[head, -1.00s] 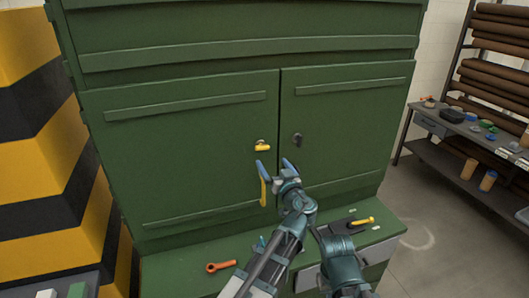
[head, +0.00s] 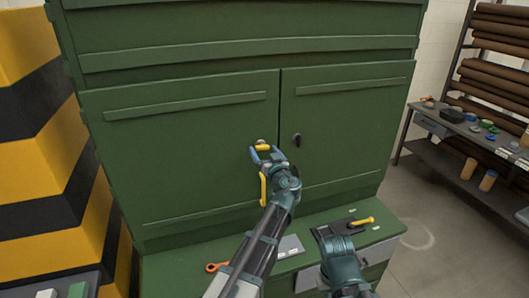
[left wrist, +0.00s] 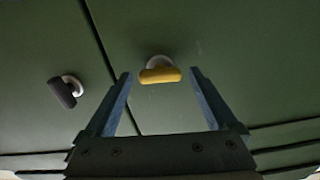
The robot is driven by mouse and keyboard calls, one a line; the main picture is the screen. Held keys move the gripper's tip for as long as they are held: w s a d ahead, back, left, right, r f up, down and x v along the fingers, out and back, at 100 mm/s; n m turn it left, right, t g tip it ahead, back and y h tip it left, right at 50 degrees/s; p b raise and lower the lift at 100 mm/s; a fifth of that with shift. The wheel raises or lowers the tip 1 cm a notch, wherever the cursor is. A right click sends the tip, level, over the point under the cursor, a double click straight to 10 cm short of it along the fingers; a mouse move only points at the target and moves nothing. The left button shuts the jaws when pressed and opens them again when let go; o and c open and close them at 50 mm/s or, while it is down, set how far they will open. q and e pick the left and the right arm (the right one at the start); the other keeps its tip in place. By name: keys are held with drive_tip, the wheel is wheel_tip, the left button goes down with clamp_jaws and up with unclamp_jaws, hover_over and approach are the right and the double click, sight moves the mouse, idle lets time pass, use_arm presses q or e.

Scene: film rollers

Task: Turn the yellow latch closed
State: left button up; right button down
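The yellow latch (head: 263,148) sits on the left green cabinet door (head: 190,160), close to the seam between the two doors. In the left wrist view the latch (left wrist: 160,75) lies horizontally on a pale round base. My left gripper (head: 264,150) is open, with its blue fingertips around the latch in the head view. In the left wrist view the open fingers (left wrist: 160,76) stand on either side of the latch, with gaps on both sides.
A dark latch (head: 297,139) sits on the right door. A yellow-handled tool (head: 361,222) and an orange wrench (head: 217,266) lie on the green ledge below the doors. A shelf with rolls (head: 495,80) stands at the far right.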

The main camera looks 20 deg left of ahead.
use_arm(q)
drive_tip(key=c, duration=1.2)
drive_tip(key=shift+o, duration=0.2)
drive_tip(key=m, duration=0.3)
drive_tip(key=shift+m, duration=0.4)
drive_tip(key=m, duration=0.4)
drive_tip(key=shift+m, duration=0.3)
drive_tip(key=m, duration=0.4)
drive_tip(key=shift+m, duration=1.7)
